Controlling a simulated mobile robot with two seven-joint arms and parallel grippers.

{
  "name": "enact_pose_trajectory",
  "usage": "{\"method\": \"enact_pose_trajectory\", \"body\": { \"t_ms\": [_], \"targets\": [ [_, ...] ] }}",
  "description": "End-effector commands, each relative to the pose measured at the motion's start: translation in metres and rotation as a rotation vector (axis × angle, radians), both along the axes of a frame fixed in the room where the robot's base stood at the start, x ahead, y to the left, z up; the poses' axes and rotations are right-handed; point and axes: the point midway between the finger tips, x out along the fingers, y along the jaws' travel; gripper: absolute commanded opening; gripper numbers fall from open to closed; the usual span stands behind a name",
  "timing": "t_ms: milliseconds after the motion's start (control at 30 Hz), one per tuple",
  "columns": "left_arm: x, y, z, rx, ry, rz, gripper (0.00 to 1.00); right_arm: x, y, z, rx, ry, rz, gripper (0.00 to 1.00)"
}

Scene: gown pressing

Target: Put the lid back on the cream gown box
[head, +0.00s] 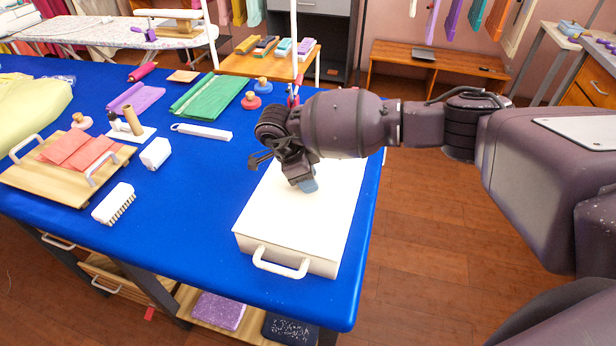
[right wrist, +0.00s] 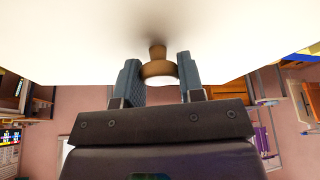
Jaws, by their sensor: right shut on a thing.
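The cream gown box (head: 315,262) stands near the right edge of the blue table, with a white handle on its near side. Its flat cream lid (head: 272,210) lies over the box top and looks level; I cannot tell whether it is fully seated. My right gripper (head: 306,185) points down over the lid. In the right wrist view, my right gripper's fingers (right wrist: 159,82) are on both sides of the lid's brown knob (right wrist: 158,67), shut on it. The cream lid (right wrist: 80,40) fills the top of that view. The arm hides the far part of the lid. My left gripper is not in view.
The blue table (head: 200,235) has bare room left of the box. A white brush (head: 113,203), a white block (head: 156,153), a wooden tray (head: 60,188) with pink cloths, a white strip (head: 203,132) and a green cloth (head: 212,98) lie farther left.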

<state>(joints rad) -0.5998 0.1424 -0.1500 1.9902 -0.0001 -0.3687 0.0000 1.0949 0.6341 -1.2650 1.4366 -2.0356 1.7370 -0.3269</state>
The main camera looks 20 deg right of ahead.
Motion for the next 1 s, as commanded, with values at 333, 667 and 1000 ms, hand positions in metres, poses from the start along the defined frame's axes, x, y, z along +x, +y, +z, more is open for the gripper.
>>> {"method": "enact_pose_trajectory", "body": {
  "t_ms": [333,667,1000],
  "targets": [
    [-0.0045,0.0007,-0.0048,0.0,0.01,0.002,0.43,0.0,0.0,-0.0036,0.0,0.0,0.0,0.11],
    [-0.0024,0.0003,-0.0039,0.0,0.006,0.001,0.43,0.0,0.0,-0.0037,0.0,0.0,0.0,0.11],
    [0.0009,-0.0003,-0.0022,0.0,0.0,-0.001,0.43,0.0,-0.0002,-0.0037,0.0,0.0,0.0,0.66]
  ]
}}
